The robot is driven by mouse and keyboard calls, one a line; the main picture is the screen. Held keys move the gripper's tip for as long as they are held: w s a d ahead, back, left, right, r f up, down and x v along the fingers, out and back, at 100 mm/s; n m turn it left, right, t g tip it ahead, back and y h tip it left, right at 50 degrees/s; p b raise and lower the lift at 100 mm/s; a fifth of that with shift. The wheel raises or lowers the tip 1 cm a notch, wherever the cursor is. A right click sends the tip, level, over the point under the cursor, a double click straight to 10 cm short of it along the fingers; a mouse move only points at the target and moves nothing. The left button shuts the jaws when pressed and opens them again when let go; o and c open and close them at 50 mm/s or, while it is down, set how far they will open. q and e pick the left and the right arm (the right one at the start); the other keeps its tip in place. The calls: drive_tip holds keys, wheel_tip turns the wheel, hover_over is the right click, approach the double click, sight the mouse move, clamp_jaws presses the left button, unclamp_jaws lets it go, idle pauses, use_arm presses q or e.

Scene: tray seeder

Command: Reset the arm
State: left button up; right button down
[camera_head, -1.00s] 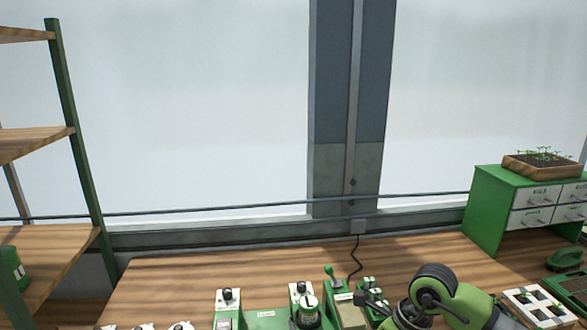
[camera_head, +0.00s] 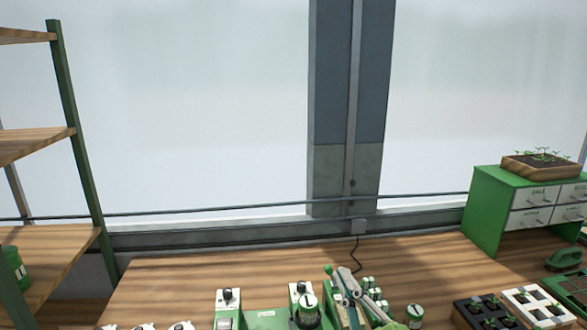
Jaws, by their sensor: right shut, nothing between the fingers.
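My right gripper (camera_head: 350,283) is at the bottom middle, its grey fingers pointing up and left over the right part of the green and white seeder. It is shut and empty. Part of my green right arm shows at the bottom edge below it. The seeder (camera_head: 262,316) has white posts with black knobs, a dark round container with a pale label (camera_head: 308,309) and a green-knobbed lever (camera_head: 328,270) just left of the gripper. I cannot tell whether the fingers touch the seeder. My left gripper is not in view.
A black tray (camera_head: 464,315) and a white seedling tray (camera_head: 516,295) lie further right. A green drawer cabinet (camera_head: 487,219) stands at the back right, wooden shelves (camera_head: 40,250) at left. The bench's back middle (camera_head: 430,258) is clear.

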drive_tip(key=s+d+f+m+g+h, duration=0.4)
drive_tip(key=d+f+m, duration=0.15)
drive_tip(key=f, duration=0.55)
drive_tip(key=s+d+f+m+g+h, duration=0.35)
drive_tip(key=s+d+f, duration=0.2)
drive_tip(key=f, duration=0.55)
drive_tip(key=s+f+m+g+y, duration=0.1)
drive_tip(key=s+f+m+g, duration=0.1)
drive_tip(key=s+f+g, duration=0.5)
drive_tip(key=s+f+m+g, duration=0.15)
drive_tip(key=s+f, duration=0.25)
drive_tip(key=s, duration=0.7)
wheel_tip(320, 180, down, 26)
drive_tip(key=s+g, duration=0.2)
drive_tip(key=s+d+f+g, duration=0.1)
drive_tip(key=s+d+f, duration=0.2)
drive_tip(key=s+f, duration=1.3)
drive_tip(key=shift+s+f+n+b, duration=0.2)
drive_tip(key=shift+s+n+b, duration=0.15)
drive_tip(key=shift+s+n, duration=0.15)
